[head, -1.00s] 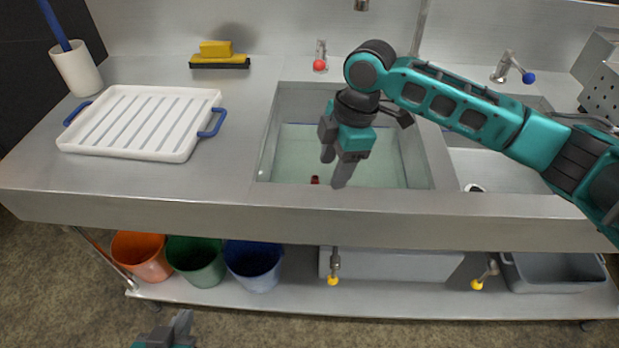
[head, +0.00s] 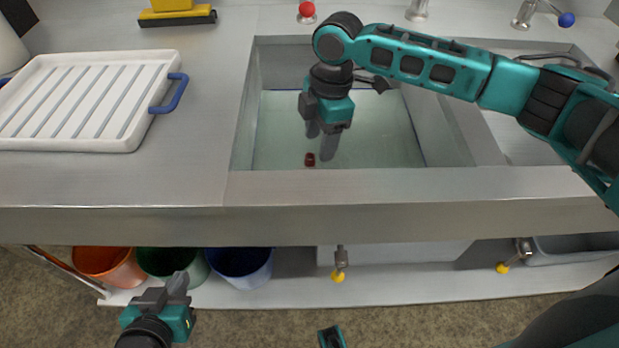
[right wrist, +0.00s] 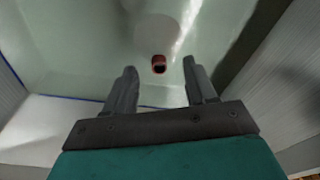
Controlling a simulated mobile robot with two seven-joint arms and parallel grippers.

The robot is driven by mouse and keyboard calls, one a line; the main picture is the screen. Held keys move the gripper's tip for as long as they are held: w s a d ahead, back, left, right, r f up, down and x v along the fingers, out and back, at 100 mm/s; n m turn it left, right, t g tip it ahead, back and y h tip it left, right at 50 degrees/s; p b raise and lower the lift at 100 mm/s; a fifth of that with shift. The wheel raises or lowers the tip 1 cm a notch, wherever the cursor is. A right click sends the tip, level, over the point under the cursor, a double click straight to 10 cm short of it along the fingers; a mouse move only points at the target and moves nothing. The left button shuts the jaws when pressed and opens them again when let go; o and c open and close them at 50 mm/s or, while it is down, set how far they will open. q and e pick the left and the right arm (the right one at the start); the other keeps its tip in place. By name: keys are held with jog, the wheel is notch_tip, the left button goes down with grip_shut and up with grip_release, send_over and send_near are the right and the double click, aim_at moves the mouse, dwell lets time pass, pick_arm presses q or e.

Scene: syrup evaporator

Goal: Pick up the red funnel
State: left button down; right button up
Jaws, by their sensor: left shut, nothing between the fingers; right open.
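A small red object (head: 310,159), which looks like the red funnel, is in the water of the left sink basin (head: 380,135), near its front wall. In the right wrist view the red funnel (right wrist: 159,64) shows a dark opening, ahead of and between the fingertips. My right gripper (head: 321,150) points down into the basin, open and empty, just beside the funnel in the head view. Its two fingers (right wrist: 160,75) are apart in the wrist view and do not touch the funnel. My left gripper (head: 180,282) is shut and empty, low in front of the counter.
A white ribbed tray (head: 140,146) with a blue handle lies on the counter left of the basin. A yellow brush (head: 178,16) and red-knobbed tap (head: 306,10) are behind. Orange (head: 107,265), green and blue buckets stand on the lower shelf.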

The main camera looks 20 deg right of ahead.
aim_at(311, 157)
jog(key=shift+a+f, duration=0.1)
jog(key=shift+f, duration=0.5)
jog(key=shift+a+f, duration=0.15)
jog(key=shift+f, duration=0.15)
jog(key=f, duration=0.1)
jog(key=a+f+b, duration=0.1)
jog(key=f, duration=0.1)
jog(key=shift+a+f+b, duration=0.2)
jog(key=shift+b, duration=0.1)
jog(key=shift+f, duration=0.5)
pick_arm(q)
jog(key=shift+w+d+f, duration=0.1)
jog(key=shift+w+f, duration=0.15)
jog(key=shift+f, duration=0.35)
pick_arm(e)
jog(key=shift+c, duration=0.9)
grip_shut()
jog(key=shift+r, duration=0.1)
